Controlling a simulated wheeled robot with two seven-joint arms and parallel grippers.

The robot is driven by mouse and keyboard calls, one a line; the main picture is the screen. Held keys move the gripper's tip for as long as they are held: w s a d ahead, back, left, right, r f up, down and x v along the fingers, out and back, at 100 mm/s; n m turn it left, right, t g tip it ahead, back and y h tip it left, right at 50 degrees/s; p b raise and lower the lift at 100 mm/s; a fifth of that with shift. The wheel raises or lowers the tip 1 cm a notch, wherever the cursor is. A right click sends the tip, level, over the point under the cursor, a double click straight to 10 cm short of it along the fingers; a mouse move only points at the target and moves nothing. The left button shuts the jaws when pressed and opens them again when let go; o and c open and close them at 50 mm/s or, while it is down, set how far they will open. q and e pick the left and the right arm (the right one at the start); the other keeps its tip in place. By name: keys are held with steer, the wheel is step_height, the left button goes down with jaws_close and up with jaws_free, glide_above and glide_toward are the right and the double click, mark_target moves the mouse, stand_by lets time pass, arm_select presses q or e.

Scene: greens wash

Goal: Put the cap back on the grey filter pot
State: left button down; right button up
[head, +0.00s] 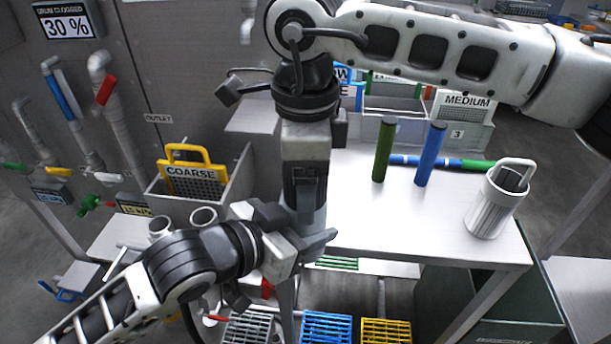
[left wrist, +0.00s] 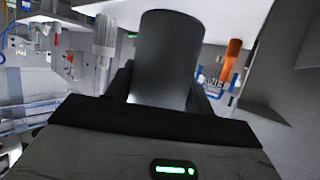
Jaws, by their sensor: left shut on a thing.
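My left gripper (head: 303,232) is near the middle of the head view, in front of the table's left end. In the left wrist view it is shut on a plain dark grey cylinder (left wrist: 168,62). I cannot tell whether this is the pot or its cap. In the head view the cylinder is hidden or blends with the arms. My right gripper (head: 307,190) points down just above and behind the left one; its fingertips are hidden. A light grey ribbed pot (head: 490,208) with a looped handle stands upright at the table's right end. No separate cap is clearly visible.
The white table (head: 400,226) is clear in front. A green cylinder (head: 384,150) and a blue cylinder (head: 430,153) stand behind. A yellow-handled COARSE screen (head: 190,172) is in a grey bin at left. Coloured crates (head: 326,328) lie below. Pipes with valves line the left wall.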

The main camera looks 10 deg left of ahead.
steer(key=shift+r, duration=2.3)
steer(key=shift+c, duration=0.5)
steer(key=n, duration=0.2)
steer(key=r+n, duration=0.1)
steer(key=n, duration=0.2)
steer(key=shift+r+n, duration=0.4)
steer(key=n, duration=0.2)
steer(key=r+n, duration=0.1)
steer(key=n, duration=0.3)
steer(key=shift+r, duration=0.3)
